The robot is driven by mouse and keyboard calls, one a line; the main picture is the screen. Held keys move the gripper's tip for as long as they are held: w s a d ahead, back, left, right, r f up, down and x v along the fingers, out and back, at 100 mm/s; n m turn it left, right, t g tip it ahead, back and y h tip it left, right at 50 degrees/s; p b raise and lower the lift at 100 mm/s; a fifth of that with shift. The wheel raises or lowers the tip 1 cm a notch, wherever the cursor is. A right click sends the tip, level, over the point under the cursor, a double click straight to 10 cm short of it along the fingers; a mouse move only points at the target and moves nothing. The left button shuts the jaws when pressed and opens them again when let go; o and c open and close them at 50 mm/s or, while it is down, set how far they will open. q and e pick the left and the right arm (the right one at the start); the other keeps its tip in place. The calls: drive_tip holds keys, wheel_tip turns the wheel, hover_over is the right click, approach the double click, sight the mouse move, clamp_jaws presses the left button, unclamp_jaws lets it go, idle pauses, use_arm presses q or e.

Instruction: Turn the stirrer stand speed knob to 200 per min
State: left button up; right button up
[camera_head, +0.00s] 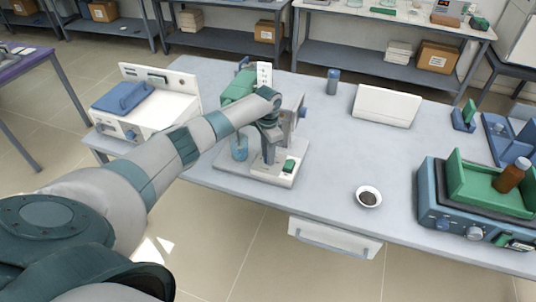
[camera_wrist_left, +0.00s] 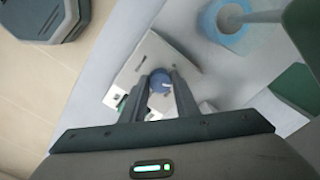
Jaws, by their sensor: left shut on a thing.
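The stirrer stand (camera_head: 262,172) stands on the bench's left part, with a white base and a green switch (camera_head: 289,165). A beaker with blue liquid (camera_head: 239,151) is on it; in the left wrist view the beaker (camera_wrist_left: 228,24) shows a stirring rod inside. My left gripper (camera_head: 269,155) reaches down over the stand. In the left wrist view its fingers are shut on the blue speed knob (camera_wrist_left: 160,84), one on each side. A white pointer mark shows on the knob, but its scale cannot be read. The fingers hide the knob in the head view. My right gripper is out of view.
A white device with a blue lid (camera_head: 122,97) stands left of the stand. A grey-blue bottle (camera_head: 333,81), a white box (camera_head: 387,105) and a small dish of dark powder (camera_head: 368,197) are to the right. A blue-green shaker (camera_head: 473,234) holds a brown bottle.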

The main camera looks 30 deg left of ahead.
use_arm(q)
drive_tip(key=o, duration=1.1)
drive_tip(key=shift+c, duration=0.2)
drive_tip(key=shift+r, duration=0.2)
wheel_tip(320, 180, up, 17)
drive_tip(key=b, duration=0.4)
